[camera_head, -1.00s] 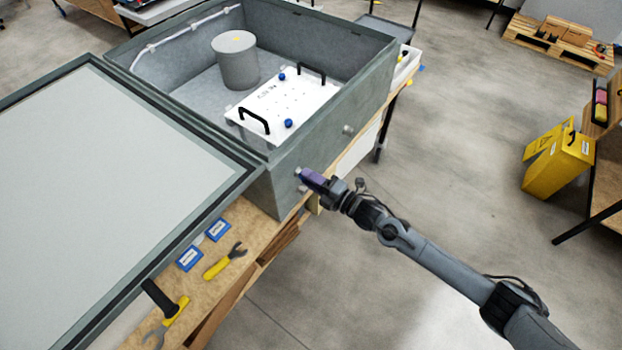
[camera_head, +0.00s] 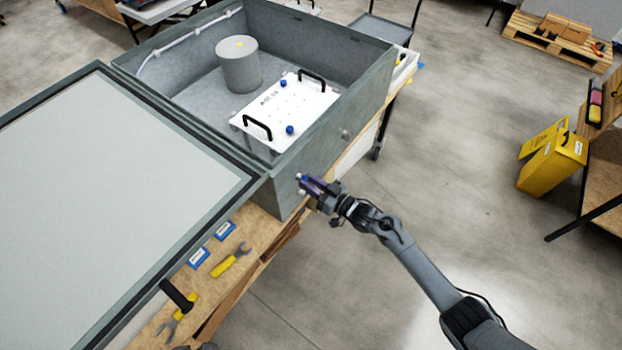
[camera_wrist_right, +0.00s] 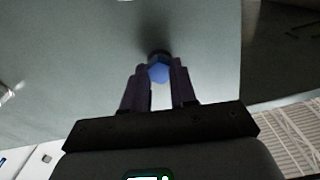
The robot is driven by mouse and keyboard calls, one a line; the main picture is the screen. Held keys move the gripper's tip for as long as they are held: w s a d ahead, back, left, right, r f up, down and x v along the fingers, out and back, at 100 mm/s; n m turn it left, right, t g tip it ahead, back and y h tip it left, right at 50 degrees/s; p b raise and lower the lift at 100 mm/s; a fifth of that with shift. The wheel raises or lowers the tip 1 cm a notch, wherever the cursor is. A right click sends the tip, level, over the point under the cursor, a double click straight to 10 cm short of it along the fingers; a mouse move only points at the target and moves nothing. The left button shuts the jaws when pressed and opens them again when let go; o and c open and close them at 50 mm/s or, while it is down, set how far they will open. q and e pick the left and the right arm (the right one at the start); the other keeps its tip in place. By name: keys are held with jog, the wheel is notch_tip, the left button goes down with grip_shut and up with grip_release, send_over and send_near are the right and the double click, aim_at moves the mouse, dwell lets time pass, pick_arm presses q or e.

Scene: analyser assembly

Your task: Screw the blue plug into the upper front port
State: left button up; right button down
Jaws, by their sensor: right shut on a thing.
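The blue plug (camera_wrist_right: 159,72) shows in the right wrist view between the two fingers of my right gripper (camera_wrist_right: 158,80). A dark ring sits just behind the plug, against the grey wall of the enclosure; I cannot tell how deep the plug sits. In the head view my right gripper (camera_head: 306,184) is shut at the front wall of the grey enclosure (camera_head: 325,150), near its left corner. The gripper hides most of the plug and port there. My left gripper is not in view.
A metal fitting (camera_head: 346,134) stands out from the front wall further right. Inside the enclosure are a grey cylinder (camera_head: 239,64) and a white plate (camera_head: 290,112) with black handles. The open door (camera_head: 110,190) fills the left. A yellow wrench (camera_head: 232,262) lies on the wooden bench.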

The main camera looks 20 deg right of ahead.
jog(key=m, duration=0.4)
jog(key=shift+p, duration=0.4)
jog(key=c, duration=1)
grip_release()
